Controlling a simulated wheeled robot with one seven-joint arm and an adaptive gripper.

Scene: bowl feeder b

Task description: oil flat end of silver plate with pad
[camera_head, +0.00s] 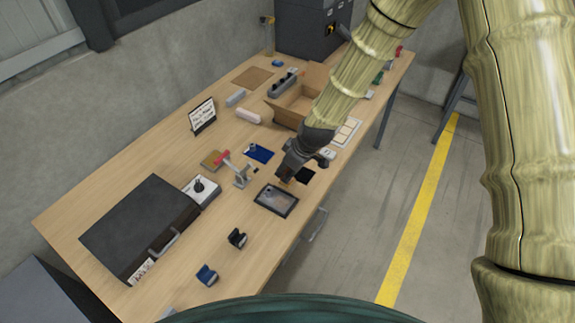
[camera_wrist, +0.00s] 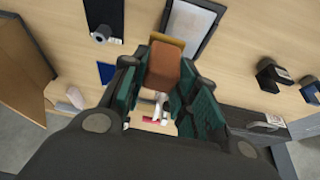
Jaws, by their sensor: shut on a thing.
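My gripper (camera_head: 287,176) is low over the front part of the table, beside the shallow tray. In the wrist view my gripper (camera_wrist: 170,72) is shut on an orange-brown pad (camera_wrist: 165,63) with a yellowish edge. The dark-rimmed tray (camera_head: 291,211) has a grey inside and also shows in the wrist view (camera_wrist: 213,8), just beyond the pad. The pad looks apart from the tray. I cannot clearly make out the silver plate.
A black case (camera_head: 130,220) and a white box with a dark knob (camera_head: 203,189) lie at the left. Two small holders, one black (camera_head: 237,238) and one blue (camera_head: 207,274), stand near the front. An open cardboard box (camera_head: 288,107) is behind my gripper.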

